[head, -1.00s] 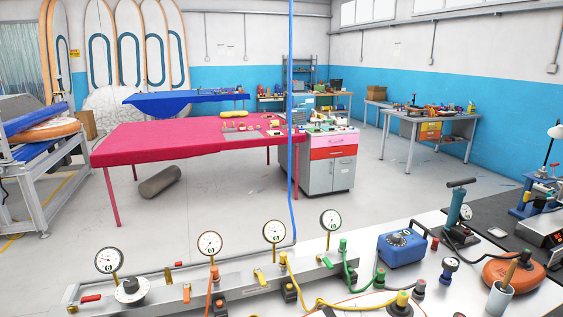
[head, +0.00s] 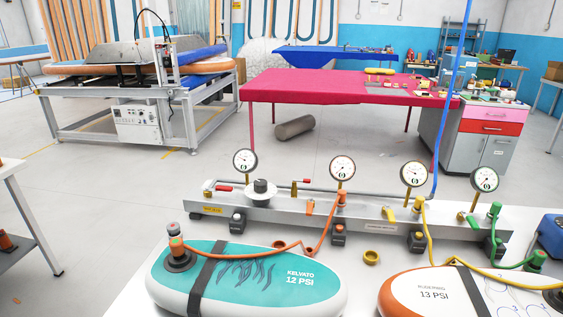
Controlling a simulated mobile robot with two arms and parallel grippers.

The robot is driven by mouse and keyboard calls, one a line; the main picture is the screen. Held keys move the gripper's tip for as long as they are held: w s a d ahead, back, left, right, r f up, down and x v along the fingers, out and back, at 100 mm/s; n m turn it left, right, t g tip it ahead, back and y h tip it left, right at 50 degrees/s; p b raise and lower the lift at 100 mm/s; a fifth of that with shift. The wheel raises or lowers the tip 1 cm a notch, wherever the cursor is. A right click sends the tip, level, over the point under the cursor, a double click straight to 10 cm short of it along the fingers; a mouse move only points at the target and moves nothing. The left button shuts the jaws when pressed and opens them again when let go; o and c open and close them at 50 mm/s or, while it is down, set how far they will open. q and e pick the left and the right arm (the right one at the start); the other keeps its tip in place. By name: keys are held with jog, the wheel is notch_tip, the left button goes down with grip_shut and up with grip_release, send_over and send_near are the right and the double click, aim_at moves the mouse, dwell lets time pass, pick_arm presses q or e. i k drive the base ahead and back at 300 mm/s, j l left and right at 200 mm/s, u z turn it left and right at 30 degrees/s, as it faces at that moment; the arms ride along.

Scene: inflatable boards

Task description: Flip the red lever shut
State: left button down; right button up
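A metal manifold rail (head: 380,216) lies along the back of the white table. A small red lever (head: 224,188) lies roughly level at its left end, left of the black knob on a white round base (head: 261,189). A second small red piece (head: 303,181) shows behind the rail, near a yellow upright part; I cannot tell whether it is a lever too. Neither of my grippers is in view.
Several round gauges stand on the rail, the leftmost (head: 245,162) above the red lever. A teal board (head: 245,283) and an orange-edged board (head: 450,293) lie in front. An orange hose (head: 250,252) runs from the teal board to the rail. A blue hose (head: 448,105) hangs at right.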

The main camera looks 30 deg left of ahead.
aim_at(217, 188)
jog(key=u, duration=1.25)
